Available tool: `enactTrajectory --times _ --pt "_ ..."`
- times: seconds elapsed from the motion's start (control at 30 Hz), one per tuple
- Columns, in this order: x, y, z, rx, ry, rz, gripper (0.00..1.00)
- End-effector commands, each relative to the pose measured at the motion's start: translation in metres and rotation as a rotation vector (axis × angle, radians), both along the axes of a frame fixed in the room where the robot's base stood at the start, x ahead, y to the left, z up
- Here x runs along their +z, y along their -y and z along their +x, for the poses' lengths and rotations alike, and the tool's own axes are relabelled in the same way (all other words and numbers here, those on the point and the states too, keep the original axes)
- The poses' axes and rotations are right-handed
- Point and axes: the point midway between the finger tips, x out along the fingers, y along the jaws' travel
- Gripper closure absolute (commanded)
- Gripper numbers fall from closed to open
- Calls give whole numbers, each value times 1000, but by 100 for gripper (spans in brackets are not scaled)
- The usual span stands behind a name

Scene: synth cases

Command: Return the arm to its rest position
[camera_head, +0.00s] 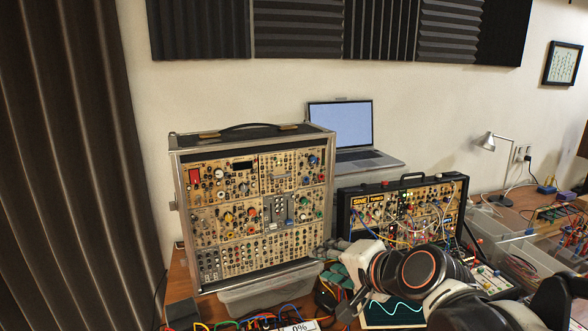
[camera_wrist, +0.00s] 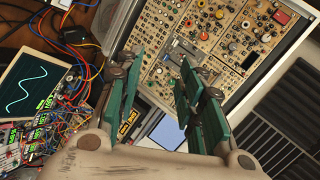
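My arm reaches in from the lower right in the head view. My gripper (camera_head: 338,272) is in front of the lower right corner of the large synth case (camera_head: 250,215). In the wrist view my gripper (camera_wrist: 158,85) has its two green-padded fingers spread apart, with nothing held between them. The large case's panel also shows beyond the fingers in the wrist view (camera_wrist: 225,50). I cannot tell whether the gripper touches anything. My arm hides part of the table and the lower edge of the smaller synth case (camera_head: 410,205).
A laptop (camera_head: 345,130) stands open behind the cases. A screen with a wave trace (camera_head: 395,312) lies under my arm, amid patch cables. A clear bin (camera_head: 270,293) sits below the large case. A desk lamp (camera_head: 495,145) and more bins are at right.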

Motion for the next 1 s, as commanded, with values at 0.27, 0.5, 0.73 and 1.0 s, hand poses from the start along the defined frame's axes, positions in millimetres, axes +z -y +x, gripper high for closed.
enactTrajectory --times 0.27,0.5,0.73,1.0 --pt "-42 69 -92 231 -28 -622 65" --pt "-64 117 -144 381 -96 -954 65" --pt "-67 128 -154 416 -114 -1022 65" --pt "-67 128 -154 414 -113 -1019 65"
